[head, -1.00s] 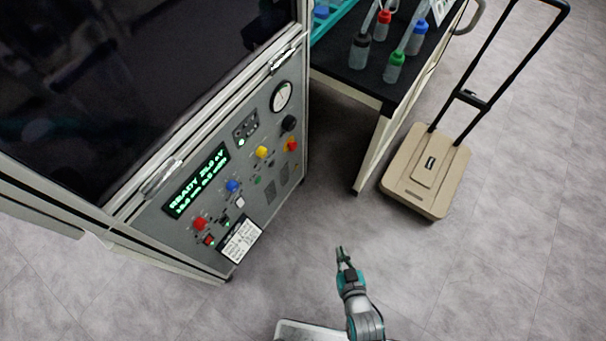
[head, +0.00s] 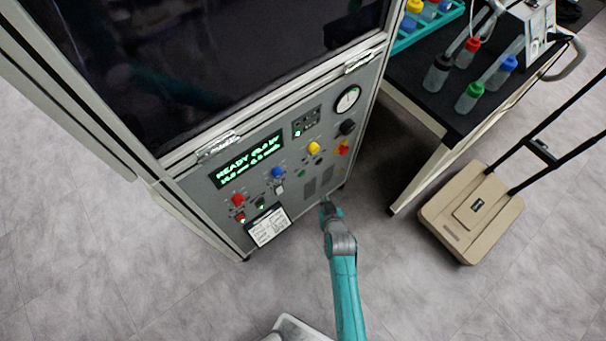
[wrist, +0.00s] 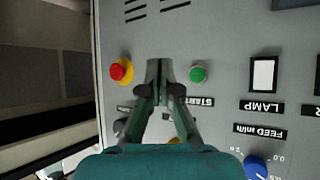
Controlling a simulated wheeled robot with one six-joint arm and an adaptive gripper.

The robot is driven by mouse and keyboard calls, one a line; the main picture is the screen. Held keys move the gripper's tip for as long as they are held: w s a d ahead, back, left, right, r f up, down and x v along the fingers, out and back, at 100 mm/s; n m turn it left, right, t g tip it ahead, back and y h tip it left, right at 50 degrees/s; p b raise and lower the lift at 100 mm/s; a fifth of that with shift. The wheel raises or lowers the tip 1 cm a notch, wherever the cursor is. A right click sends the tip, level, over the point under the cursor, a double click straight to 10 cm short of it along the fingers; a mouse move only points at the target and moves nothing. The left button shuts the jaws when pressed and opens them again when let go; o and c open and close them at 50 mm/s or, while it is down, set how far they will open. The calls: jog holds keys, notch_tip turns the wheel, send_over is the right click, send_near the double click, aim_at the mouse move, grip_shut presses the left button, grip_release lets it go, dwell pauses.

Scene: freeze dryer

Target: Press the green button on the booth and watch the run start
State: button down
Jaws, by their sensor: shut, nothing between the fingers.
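The booth (head: 225,202) has a grey control panel with a lit display (head: 247,159) that reads READY. In the wrist view the round green button (wrist: 198,74) sits on the panel beside a START label (wrist: 194,101). My gripper (wrist: 160,64) is shut and empty, with its fingertips just left of the green button in that view. I cannot tell whether the fingertips touch the panel. In the head view my gripper (head: 328,207) is low in front of the panel's right part.
A red knob on a yellow base (wrist: 121,71) is close left of my fingers in the wrist view. A white LAMP switch (wrist: 263,74) is to the right. A black-topped cart with bottles (head: 430,105) and a beige trolley (head: 470,220) stand right of the booth.

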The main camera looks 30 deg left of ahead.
jog(key=shift+a, duration=0.15)
jog(key=w+a, duration=0.3)
jog(key=a, duration=0.5)
jog(key=shift+w, duration=0.2)
dwell(0.4)
jog(key=shift+w+a, duration=0.1)
jog(key=shift+a, duration=0.05)
dwell(1.2)
jog(key=shift+a, duration=0.2)
jog(key=shift+w+a, duration=0.25)
jog(key=shift+a, duration=0.1)
dwell(0.8)
dwell(0.3)
jog(key=shift+s+d, duration=0.35)
jog(key=shift+d, duration=0.35)
jog(key=shift+s+d, duration=0.3)
jog(key=shift+d, duration=0.5)
jog(key=shift+s+d, duration=0.35)
jog(key=shift+d, duration=0.4)
jog(key=shift+s+d, duration=0.3)
jog(key=shift+d, duration=0.5)
